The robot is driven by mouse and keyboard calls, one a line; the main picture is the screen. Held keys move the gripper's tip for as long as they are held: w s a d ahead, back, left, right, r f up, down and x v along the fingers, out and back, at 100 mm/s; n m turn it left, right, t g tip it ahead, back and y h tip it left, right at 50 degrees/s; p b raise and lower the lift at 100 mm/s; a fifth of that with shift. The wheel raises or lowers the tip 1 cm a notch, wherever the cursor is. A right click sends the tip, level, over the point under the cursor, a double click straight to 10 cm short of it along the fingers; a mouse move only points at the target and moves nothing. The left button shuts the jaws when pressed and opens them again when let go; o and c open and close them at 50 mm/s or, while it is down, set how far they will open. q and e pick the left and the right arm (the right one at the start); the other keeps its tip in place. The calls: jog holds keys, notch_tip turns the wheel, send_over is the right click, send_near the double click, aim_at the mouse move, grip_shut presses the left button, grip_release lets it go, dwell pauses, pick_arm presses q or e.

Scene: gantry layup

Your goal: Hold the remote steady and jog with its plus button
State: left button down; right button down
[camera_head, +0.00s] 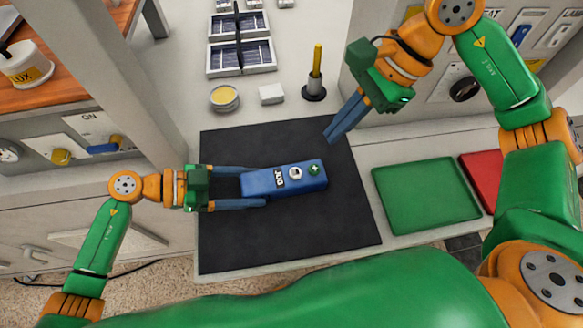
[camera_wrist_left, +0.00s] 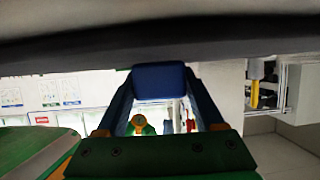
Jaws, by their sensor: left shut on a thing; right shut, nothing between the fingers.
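The blue remote (camera_head: 262,184) shows in the head view over the black mat (camera_head: 290,235), with a white button, and a green plus button (camera_head: 314,170) near its right end. My left gripper (camera_head: 252,187) comes from the left and is shut on the remote's left end. In the left wrist view the remote's blue end (camera_wrist_left: 159,81) sits between the fingers of the left gripper (camera_wrist_left: 160,90). My right gripper (camera_head: 329,137) is shut and empty, pointing down, up and to the right of the plus button and apart from it in the picture.
A green tray (camera_head: 425,195) and a red tray (camera_head: 482,178) lie to the right. Behind the mat are a yellow-handled stand (camera_head: 316,75), a white block (camera_head: 271,94), a round tin (camera_head: 224,98) and solar panels (camera_head: 240,57). Grey posts flank the work surface.

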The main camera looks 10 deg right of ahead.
aim_at(314, 169)
jog(key=a+r+n+t+y, duration=0.2)
jog(key=t+y, duration=0.1)
jog(key=shift+s, duration=0.3)
jog(key=shift+f, duration=0.15)
jog(key=shift+f, duration=4.35)
jog(key=shift+f, duration=0.4)
jog(key=shift+f, duration=0.5)
jog(key=shift+r, duration=0.95)
